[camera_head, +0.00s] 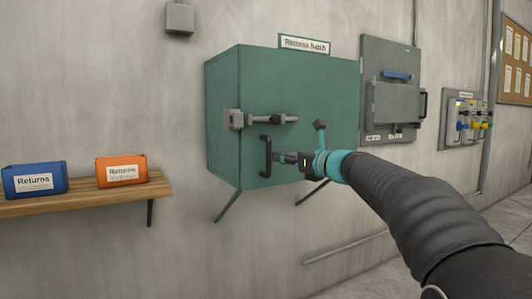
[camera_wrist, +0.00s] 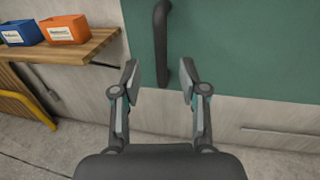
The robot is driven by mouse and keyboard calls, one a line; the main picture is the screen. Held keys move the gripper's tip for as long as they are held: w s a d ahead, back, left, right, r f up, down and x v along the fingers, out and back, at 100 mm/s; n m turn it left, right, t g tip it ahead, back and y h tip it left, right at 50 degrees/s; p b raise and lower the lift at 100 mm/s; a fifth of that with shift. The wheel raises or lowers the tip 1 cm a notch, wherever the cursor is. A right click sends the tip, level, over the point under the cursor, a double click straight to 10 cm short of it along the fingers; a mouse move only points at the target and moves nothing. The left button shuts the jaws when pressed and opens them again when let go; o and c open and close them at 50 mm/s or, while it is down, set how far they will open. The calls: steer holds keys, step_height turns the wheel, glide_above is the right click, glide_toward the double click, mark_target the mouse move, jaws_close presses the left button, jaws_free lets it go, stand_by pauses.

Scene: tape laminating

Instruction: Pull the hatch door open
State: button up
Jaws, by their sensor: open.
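The green hatch (camera_head: 225,130) is a box on the wall with a sign (camera_head: 304,44) on top; its front door (camera_head: 330,100) looks closed. A black vertical handle (camera_head: 265,156) is on the door's lower left, and a grey latch bar (camera_head: 268,119) lies across above it. My gripper (camera_head: 277,158) is just right of the handle in the head view. In the wrist view, my gripper (camera_wrist: 161,80) is open and empty, its fingertips on either side of the lower end of the handle (camera_wrist: 162,40). I cannot tell whether they touch it.
A wooden shelf (camera_head: 90,197) with a blue bin (camera_head: 34,180) and an orange bin (camera_head: 121,171) is at left. A grey wall cabinet (camera_head: 390,90) and a panel with colored knobs (camera_head: 466,118) are at right. A yellow rail (camera_wrist: 28,107) shows below the shelf.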

mark_target(270, 153)
steer(key=p+x, duration=0.1)
steer(key=x, duration=0.6)
steer(key=shift+w+a, duration=0.15)
